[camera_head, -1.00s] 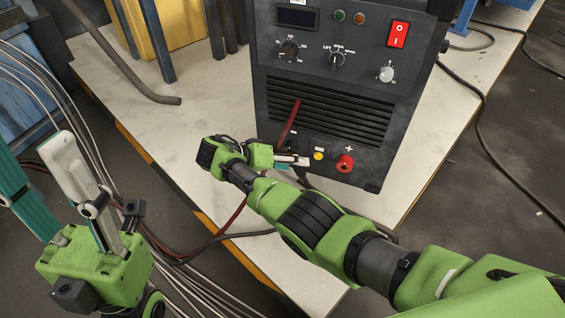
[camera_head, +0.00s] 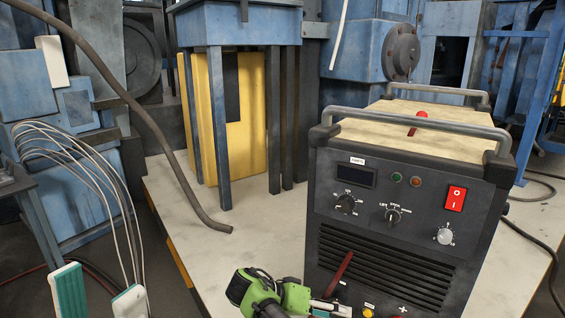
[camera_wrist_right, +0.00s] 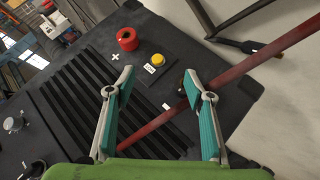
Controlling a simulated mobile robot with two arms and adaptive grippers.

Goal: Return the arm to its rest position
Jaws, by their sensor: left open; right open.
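My right gripper (camera_head: 335,308) is at the bottom middle of the head view, close to the lower front of the black welding machine (camera_head: 330,205). In the right wrist view its two teal-lined fingers (camera_wrist_right: 163,98) are spread apart in front of the machine's panel. A dark red rod or cable (camera_wrist_right: 268,60) runs diagonally behind the right-hand finger and across the gap; I cannot tell whether it touches the fingers. It also shows in the head view (camera_head: 338,274). My left gripper (camera_head: 100,294) is at the lower left, open and empty, with only its fingers visible.
The panel has a yellow button (camera_wrist_right: 158,60) and a red socket (camera_wrist_right: 127,39). The machine stands on a pale tabletop (camera_head: 205,250). A yellow cabinet (camera_head: 250,125), blue posts, a thick hose (camera_head: 150,120) and white cables (camera_head: 75,150) lie behind and left.

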